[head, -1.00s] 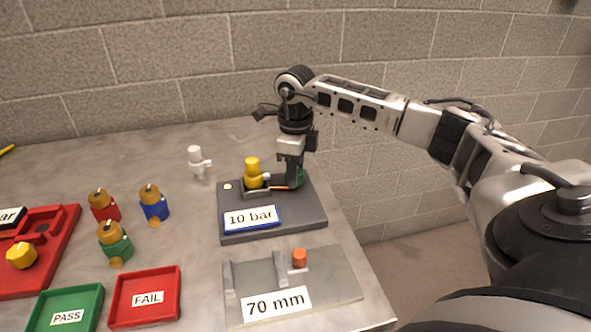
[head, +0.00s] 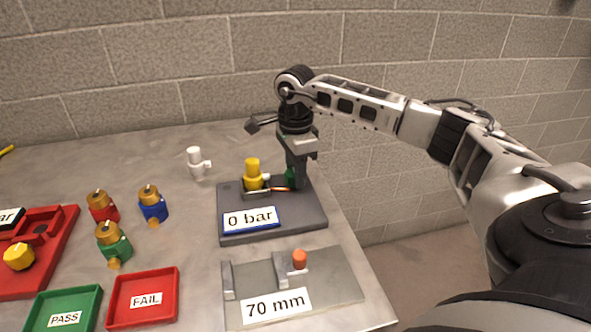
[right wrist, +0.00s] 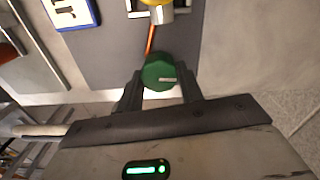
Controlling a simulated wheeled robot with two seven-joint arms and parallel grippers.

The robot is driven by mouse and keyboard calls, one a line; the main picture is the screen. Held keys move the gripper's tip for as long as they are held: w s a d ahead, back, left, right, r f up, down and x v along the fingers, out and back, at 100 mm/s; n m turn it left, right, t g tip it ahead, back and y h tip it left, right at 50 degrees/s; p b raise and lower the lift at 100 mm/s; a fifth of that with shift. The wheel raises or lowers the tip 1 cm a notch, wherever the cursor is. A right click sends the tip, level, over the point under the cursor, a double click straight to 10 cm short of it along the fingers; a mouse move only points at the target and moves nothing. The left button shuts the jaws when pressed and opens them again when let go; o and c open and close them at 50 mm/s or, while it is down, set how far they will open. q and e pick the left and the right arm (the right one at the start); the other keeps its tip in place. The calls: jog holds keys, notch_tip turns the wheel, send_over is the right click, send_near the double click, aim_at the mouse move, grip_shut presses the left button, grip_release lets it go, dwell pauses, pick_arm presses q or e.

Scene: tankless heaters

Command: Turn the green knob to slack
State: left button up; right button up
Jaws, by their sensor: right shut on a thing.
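The green knob (right wrist: 160,72) sits on the dark grey block (head: 272,220), at its back right. In the right wrist view it lies between the two fingers of my right gripper (right wrist: 160,88), with a pale pointer line on its face. My right gripper (head: 292,178) is shut on the knob and hides most of it in the head view. The sign (head: 251,219) on the block reads "0 bar". A yellow-topped valve (head: 252,172) stands left of the knob, with an orange rod between them. My left gripper is not in view.
A grey plate (head: 338,287) marked "70 mm" lies in front. Red (head: 103,206), blue (head: 152,206) and green (head: 114,245) brass-topped valves stand left. FAIL (head: 172,300) and PASS (head: 95,299) trays and a white fitting (head: 195,162) are on the table. A brick wall (head: 240,50) stands behind.

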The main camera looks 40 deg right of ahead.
dwell(0.4)
jog(key=o, duration=1)
notch_tip(320, 180, up, 16)
dwell(0.4)
